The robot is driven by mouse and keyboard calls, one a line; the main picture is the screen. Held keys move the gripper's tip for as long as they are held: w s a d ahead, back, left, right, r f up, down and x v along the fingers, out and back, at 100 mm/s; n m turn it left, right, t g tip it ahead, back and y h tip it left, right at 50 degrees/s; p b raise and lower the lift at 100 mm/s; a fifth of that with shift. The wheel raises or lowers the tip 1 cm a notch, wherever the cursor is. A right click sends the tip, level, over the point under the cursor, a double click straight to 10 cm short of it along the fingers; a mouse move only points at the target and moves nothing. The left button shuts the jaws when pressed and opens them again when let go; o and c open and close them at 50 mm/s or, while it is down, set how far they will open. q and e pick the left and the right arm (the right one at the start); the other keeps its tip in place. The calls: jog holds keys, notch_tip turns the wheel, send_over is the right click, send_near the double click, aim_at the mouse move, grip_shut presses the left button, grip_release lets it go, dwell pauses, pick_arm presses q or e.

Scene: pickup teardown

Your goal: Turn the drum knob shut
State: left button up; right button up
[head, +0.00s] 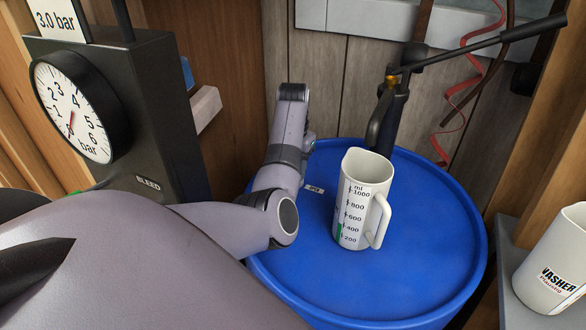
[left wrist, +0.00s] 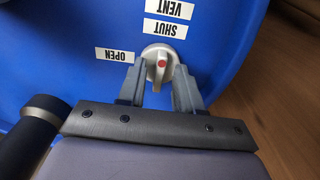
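The drum knob (left wrist: 161,64) is a light grey round dial with a raised bar and a red dot, on the blue drum (left wrist: 45,65). Its bar stands nearly upright in the left wrist view; I cannot tell which end points. Upside-down labels are beside it: OPEN (left wrist: 115,54) to its left, SHUT (left wrist: 165,28) above it, VENT (left wrist: 169,8) higher. My left gripper (left wrist: 160,80) is open, its fingers on either side of the knob; contact is unclear. The head view shows the drum (head: 425,265) with my left arm at its left side; knob and gripper are hidden there. My right gripper is not in view.
A white measuring jug (head: 360,205) stands on the drum. A black gauge box (head: 150,110) is at the left. A lance (head: 480,45) with a black handle stands behind the drum. A white washer container (head: 555,265) is at the right.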

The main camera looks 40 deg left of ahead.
pick_arm(q)
jog(key=shift+r, duration=3.55)
